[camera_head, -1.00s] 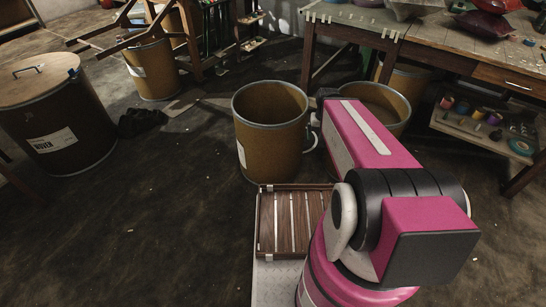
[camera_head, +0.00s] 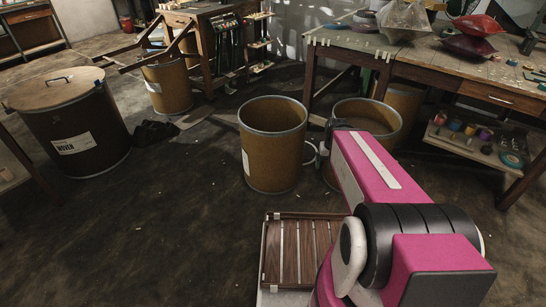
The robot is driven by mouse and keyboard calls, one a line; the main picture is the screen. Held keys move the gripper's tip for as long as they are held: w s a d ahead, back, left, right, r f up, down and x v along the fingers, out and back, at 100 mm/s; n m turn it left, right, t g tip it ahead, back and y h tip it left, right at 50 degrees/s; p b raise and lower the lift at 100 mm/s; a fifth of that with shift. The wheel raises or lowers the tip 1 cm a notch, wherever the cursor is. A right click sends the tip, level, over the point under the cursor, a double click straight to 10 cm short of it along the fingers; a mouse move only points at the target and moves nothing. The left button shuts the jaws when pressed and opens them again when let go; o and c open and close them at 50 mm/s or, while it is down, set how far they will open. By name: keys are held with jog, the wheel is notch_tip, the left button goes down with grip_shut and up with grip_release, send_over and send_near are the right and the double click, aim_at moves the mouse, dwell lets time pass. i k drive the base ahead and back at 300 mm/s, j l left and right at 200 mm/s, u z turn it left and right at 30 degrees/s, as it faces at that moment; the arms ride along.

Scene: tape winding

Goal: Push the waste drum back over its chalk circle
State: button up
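An open brown drum (camera_head: 272,150) stands upright on the dark floor near the middle. A second open brown drum (camera_head: 372,115) stands just right of it, partly behind my arm. No label shows which is the waste drum. A dark lidded drum marked "WOVEN" (camera_head: 72,125) stands at the left. I see no chalk circle. My magenta arm reaches forward toward the gap between the two open drums. A small pale part shows there beside the middle drum, but my gripper's fingers cannot be made out, nor whether they touch a drum.
A workbench (camera_head: 440,70) with sacks on top stands at the right, with a low shelf of tape rolls (camera_head: 475,140) below. Another brown drum (camera_head: 168,85) stands by a wooden frame at the back left. A dark heap (camera_head: 155,132) lies on the floor. The left foreground floor is clear.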

aim_at(272, 128)
jog(key=i+u, duration=0.2)
jog(key=u, duration=0.15)
jog(key=i+u, duration=0.15)
jog(key=u, duration=0.2)
